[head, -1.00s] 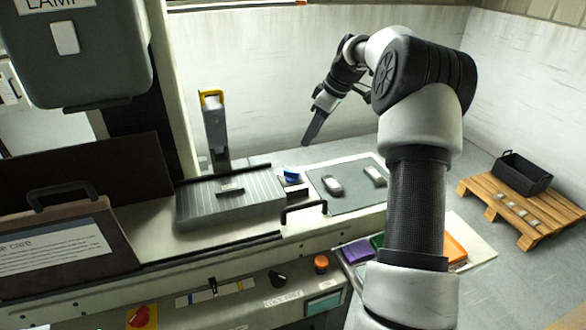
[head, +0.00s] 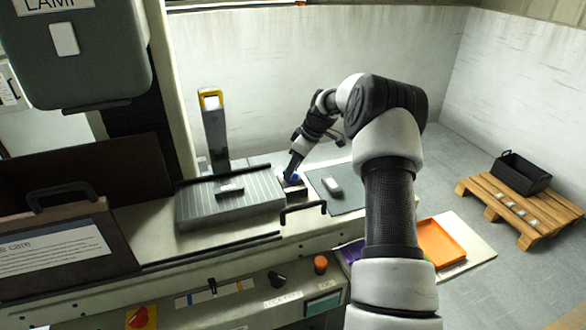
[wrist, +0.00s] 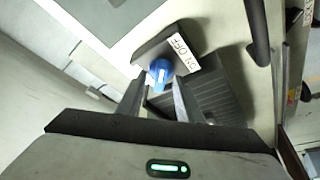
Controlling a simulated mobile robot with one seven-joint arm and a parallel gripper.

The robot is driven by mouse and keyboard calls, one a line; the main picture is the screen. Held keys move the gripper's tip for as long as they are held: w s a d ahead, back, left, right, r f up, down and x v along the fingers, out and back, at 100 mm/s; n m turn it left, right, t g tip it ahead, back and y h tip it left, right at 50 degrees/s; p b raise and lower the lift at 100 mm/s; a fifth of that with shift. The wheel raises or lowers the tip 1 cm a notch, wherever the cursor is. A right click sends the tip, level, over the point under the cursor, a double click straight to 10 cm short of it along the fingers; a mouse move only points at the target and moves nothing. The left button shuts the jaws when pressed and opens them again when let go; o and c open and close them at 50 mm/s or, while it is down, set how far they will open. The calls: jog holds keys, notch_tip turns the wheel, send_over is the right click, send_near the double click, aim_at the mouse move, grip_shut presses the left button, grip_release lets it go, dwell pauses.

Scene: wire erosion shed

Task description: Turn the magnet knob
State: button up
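The blue magnet knob (head: 295,178) sits at the right end of the ribbed grey magnetic plate (head: 245,208), partly behind my gripper. In the wrist view the knob (wrist: 160,70) stands on a dark block (wrist: 154,48) beside a white label (wrist: 181,54) reading ON and OFF. A light mark shows on the knob. My gripper (head: 291,171) points down at the knob. In the wrist view its fingers (wrist: 160,80) are apart, with the knob between or just beyond their tips. I cannot tell whether they touch it.
A dark handle bar (head: 304,209) stands in front of the knob. A grey mat (head: 350,199) with a pale rounded piece (head: 332,187) lies to the right. A tall post with a yellow top (head: 211,100) rises behind the plate. An orange tray (head: 440,243) lies lower right.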

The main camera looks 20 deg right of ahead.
jog(key=shift+c, duration=0.5)
grip_shut()
jog(key=shift+m+b, duration=0.35)
jog(key=shift+m, duration=0.05)
jog(key=m+b, duration=0.1)
jog(key=m+h+b, duration=0.1)
jog(key=shift+s+a+f+m+t, duration=0.1)
jog(key=shift+a+m+t, duration=0.05)
jog(key=shift+m+t, duration=0.2)
jog(key=m+h+b, duration=0.1)
jog(key=m, duration=0.2)
jog(key=shift+a+m+t, duration=0.15)
jog(key=shift+m+t, duration=0.1)
jog(key=shift+t, duration=0.1)
jog(key=m+h, duration=0.1)
jog(key=m, duration=0.1)
jog(key=m+h, duration=0.1)
jog(key=m, duration=0.2)
jog(key=shift+a+h, duration=0.15)
jog(key=shift+h, duration=0.15)
jog(key=m+h, duration=0.1)
jog(key=m, duration=0.2)
jog(key=m+g+p, duration=0.1)
jog(key=m, duration=0.1)
jog(key=shift+a+m+h, duration=0.1)
jog(key=shift+m+h, duration=0.3)
jog(key=shift+g, duration=0.3)
